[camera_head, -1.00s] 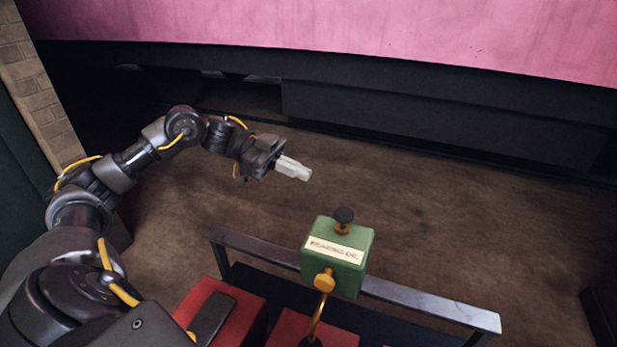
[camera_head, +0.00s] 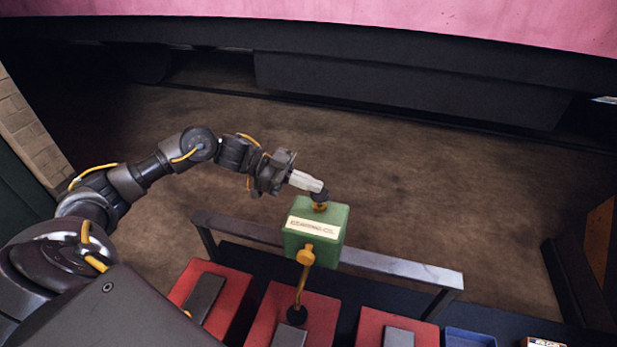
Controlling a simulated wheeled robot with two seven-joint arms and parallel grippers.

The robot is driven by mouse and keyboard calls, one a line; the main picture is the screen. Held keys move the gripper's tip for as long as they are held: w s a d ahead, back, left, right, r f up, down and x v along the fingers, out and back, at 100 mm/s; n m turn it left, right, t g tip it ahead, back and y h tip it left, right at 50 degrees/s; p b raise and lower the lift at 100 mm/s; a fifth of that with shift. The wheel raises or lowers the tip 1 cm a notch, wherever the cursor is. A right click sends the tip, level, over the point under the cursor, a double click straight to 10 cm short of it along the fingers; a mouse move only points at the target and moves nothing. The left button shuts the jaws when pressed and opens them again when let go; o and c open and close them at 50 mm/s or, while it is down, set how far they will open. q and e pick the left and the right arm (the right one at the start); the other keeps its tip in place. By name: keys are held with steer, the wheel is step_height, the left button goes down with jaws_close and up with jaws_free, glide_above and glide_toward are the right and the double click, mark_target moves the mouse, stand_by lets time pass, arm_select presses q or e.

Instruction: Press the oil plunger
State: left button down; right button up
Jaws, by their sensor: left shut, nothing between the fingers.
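The green oil box (camera_head: 316,236) has a cream label that seems to read "bearing oil". It stands at a grey rail, with a yellow spout on its front. Its plunger (camera_head: 320,197) is a dark knob on a yellow collar on top. My left gripper (camera_head: 318,186) is shut and empty, its pale fingertips pointing right and slightly down. The tips are right at the knob and overlap its upper left part; I cannot tell whether they touch it. My right gripper is not in view.
A grey metal rail (camera_head: 400,268) runs behind red blocks (camera_head: 268,310) with dark pads. A blue tray (camera_head: 468,338) sits at the lower right. A pink-and-black vehicle body (camera_head: 400,85) spans the back. Brown floor between is clear.

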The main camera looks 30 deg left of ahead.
arm_select(q)
step_height(320, 180, down, 3)
steer(key=shift+f+b, duration=0.1)
steer(key=shift+b, duration=0.75)
steer(key=shift+s, duration=0.1)
